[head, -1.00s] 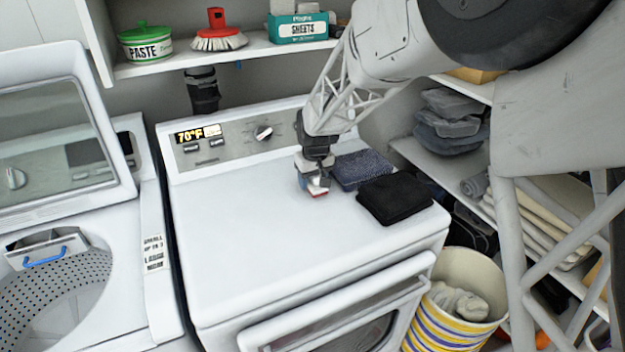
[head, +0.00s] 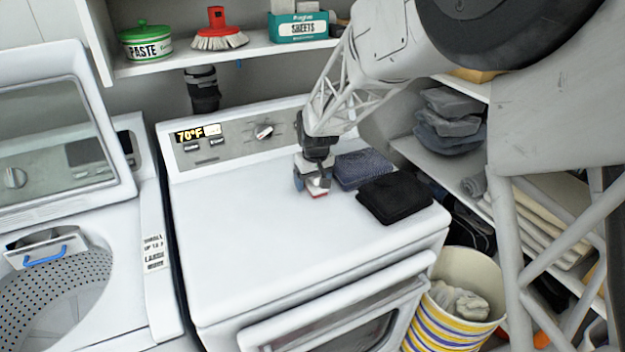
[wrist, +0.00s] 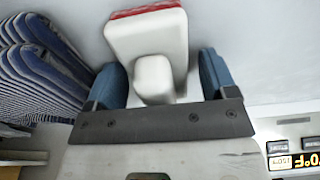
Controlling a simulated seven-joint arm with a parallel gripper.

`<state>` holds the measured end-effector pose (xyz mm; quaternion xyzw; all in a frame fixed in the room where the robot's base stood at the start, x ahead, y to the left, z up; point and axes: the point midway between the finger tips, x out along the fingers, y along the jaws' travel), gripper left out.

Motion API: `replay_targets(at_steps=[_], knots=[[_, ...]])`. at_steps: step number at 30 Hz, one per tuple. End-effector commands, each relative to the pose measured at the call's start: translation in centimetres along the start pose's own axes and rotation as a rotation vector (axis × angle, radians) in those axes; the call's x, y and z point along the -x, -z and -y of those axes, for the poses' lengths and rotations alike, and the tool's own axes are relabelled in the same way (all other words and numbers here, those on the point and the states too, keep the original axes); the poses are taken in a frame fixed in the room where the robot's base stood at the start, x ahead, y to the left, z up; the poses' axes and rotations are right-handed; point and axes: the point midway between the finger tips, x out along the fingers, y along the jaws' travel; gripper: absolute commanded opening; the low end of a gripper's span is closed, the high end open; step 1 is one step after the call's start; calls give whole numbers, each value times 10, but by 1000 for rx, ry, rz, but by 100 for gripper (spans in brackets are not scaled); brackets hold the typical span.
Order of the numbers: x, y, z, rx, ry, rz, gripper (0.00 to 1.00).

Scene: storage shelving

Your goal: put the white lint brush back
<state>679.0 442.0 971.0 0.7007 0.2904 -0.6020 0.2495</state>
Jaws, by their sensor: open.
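The white lint brush (wrist: 148,38) with a red edge shows in the wrist view, between the two blue fingers of my gripper (wrist: 160,78). The fingers stand open on either side of its narrow white grip, with gaps between. In the head view, my gripper (head: 312,178) is low over the white dryer top (head: 260,220), and the brush (head: 318,192) shows below it, at or very near the surface. The gripper hides most of the brush there.
A folded blue cloth (head: 362,168) and a folded black cloth (head: 394,197) lie just right of my gripper. A shelf (head: 180,67) behind holds a paste tin (head: 146,45), a red brush (head: 217,32) and a sheets box (head: 298,28). The dryer top's left side is clear.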

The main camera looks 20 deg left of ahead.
Motion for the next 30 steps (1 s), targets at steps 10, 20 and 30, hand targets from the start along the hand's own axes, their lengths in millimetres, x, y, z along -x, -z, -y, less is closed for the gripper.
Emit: replay_targets(at_steps=[10,20,30], knots=[[23,1,0,0,0,-2,78],[74,1,0,0,-1,-2,78],[116,1,0,0,0,-1,78]])
